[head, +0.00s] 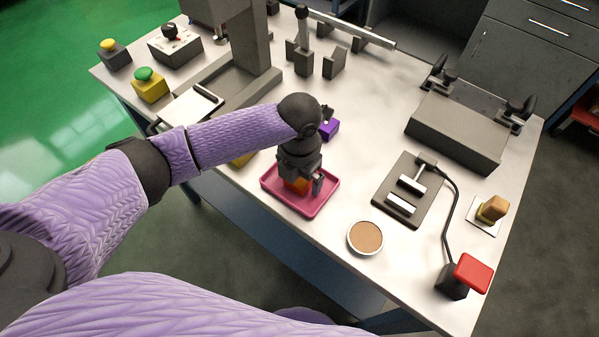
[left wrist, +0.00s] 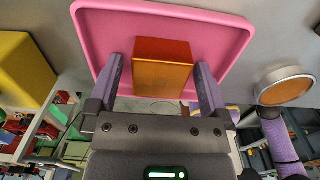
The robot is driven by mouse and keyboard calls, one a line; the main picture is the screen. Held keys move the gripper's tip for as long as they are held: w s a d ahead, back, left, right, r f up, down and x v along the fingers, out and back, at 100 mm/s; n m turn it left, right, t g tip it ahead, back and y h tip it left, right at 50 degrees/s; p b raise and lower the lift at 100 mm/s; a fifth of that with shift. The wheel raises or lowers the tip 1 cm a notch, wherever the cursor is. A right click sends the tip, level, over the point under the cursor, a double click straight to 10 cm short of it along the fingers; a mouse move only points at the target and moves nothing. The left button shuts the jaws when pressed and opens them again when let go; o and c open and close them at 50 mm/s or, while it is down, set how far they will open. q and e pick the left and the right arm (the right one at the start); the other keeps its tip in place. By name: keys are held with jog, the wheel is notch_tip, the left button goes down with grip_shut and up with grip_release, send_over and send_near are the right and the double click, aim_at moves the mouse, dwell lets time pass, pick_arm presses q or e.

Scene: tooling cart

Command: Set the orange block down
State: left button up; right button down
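The orange block (head: 295,186) is over the pink tray (head: 331,192) in the head view, largely hidden by my left gripper (head: 303,186). In the left wrist view the orange block (left wrist: 162,68) lies between the two fingers of my left gripper (left wrist: 160,85), in front of the tray floor (left wrist: 105,28). A gap shows between the block and the left-hand finger, and a very narrow one at the other finger. The fingers are apart, around the block rather than pressed on it. The block appears to rest in the tray. My right gripper is not in view.
A purple block (head: 329,129) stands behind the tray, and a yellow block (head: 243,160) is partly hidden by my left arm. A round brown-topped dish (head: 365,238) is right of the tray. A dark plate fixture (head: 425,175) and a red button (head: 473,273) stand farther right.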

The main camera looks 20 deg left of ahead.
pick_arm(q)
notch_tip(320, 180, up, 12)
jog(key=p, duration=0.4)
jog(key=shift+r, duration=0.2)
